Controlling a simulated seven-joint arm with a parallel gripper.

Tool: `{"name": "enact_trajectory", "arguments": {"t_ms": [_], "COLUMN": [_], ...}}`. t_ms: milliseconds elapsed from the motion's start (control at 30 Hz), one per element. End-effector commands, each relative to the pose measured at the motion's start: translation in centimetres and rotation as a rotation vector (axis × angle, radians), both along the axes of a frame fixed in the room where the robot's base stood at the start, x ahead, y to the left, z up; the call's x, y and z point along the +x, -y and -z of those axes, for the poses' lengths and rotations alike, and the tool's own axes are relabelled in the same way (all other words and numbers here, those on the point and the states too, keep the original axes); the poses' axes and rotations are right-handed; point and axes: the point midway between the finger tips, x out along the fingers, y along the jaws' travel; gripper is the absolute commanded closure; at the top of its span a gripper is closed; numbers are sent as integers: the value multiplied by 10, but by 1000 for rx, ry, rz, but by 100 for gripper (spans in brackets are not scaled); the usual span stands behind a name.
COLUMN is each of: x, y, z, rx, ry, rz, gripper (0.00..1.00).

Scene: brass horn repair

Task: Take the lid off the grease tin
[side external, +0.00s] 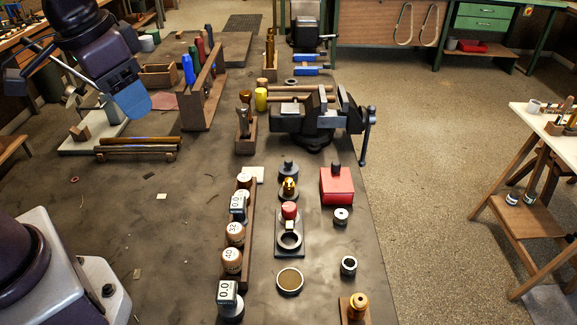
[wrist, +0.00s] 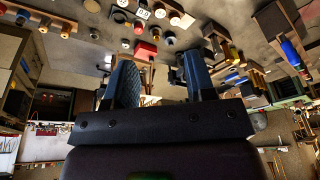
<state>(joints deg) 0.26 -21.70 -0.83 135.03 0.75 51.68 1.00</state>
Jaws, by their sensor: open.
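A shallow round tin with a pale rim and flat brown top (side external: 289,281) sits on the bench near the front. It may be the grease tin, but I cannot tell whether the brown top is a lid or its contents. A red box with a black knob (side external: 337,187) stands farther back; it also shows in the wrist view (wrist: 145,49). My gripper (side external: 133,103) is high over the bench's far left, well away from both. In the wrist view my gripper (wrist: 157,72) has its two blue fingers apart, with nothing between them.
A wooden rack of round-topped pieces (side external: 247,225) stands left of the tin. A dark plate (side external: 289,253) with a ring and red-capped piece is behind it. A vise (side external: 318,117) and a tall wooden rack (side external: 203,90) stand farther back. The left middle bench is mostly clear.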

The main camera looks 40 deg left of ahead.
Motion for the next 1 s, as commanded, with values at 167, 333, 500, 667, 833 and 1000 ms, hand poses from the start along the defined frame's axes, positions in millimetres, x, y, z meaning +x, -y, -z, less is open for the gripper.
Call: {"name": "enact_trajectory", "arguments": {"t_ms": [167,333,500,667,833,1000], "x": [62,122,180,232,274,294], "y": [4,8,13,18,19,18], "z": [21,55,103,157,180,161], "rx": [58,113,162,215,310,424], "ry": [-116,-200,-259,-280,-242,-199], "rz": [202,498,882,1339,1815,2132], "gripper": [50,50,50,50,50,50]}}
